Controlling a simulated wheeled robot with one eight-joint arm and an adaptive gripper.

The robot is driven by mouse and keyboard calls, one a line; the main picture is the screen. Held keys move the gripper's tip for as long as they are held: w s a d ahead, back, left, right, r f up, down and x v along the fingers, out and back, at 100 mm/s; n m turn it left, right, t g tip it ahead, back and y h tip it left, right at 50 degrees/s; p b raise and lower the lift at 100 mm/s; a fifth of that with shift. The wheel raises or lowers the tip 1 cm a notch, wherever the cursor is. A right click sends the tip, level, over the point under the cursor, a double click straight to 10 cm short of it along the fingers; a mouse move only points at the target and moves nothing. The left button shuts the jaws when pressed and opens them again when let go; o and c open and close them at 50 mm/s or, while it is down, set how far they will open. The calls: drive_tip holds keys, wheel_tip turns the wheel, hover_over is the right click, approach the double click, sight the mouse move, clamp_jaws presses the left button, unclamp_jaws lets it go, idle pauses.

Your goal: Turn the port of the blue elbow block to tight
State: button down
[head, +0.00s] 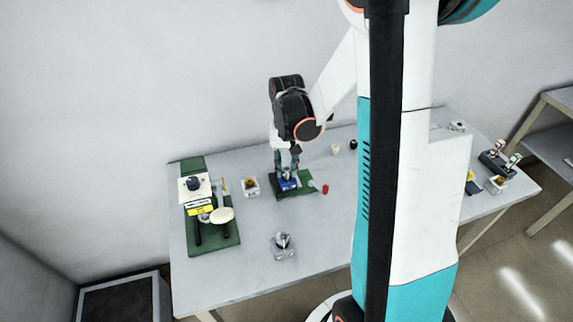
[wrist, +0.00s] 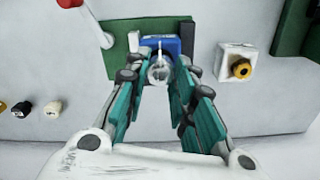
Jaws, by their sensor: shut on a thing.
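The blue elbow block (head: 287,184) sits on a green base plate (head: 304,190) near the middle of the table. In the wrist view the blue elbow block (wrist: 160,42) is at the top centre, with a pale round port (wrist: 159,71) facing the camera. My gripper (wrist: 160,62) reaches the block from above, its two fingertips on either side of the port and shut on it. In the head view my gripper (head: 287,176) hides part of the block. Any tight marking is too small to make out.
A red-tipped lever (head: 325,189) stands at the plate's right. A white block with an orange-yellow fitting (head: 250,186) is to the left, beside a larger green-based pump assembly (head: 214,238). A grey fitting (head: 282,245) stands in front. The table's front middle is otherwise clear.

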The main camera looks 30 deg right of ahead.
sight(286, 168)
drive_tip(key=c, duration=1.3)
unclamp_jaws()
wheel_tip(286, 168, up, 12)
drive_tip(key=shift+r, duration=0.1)
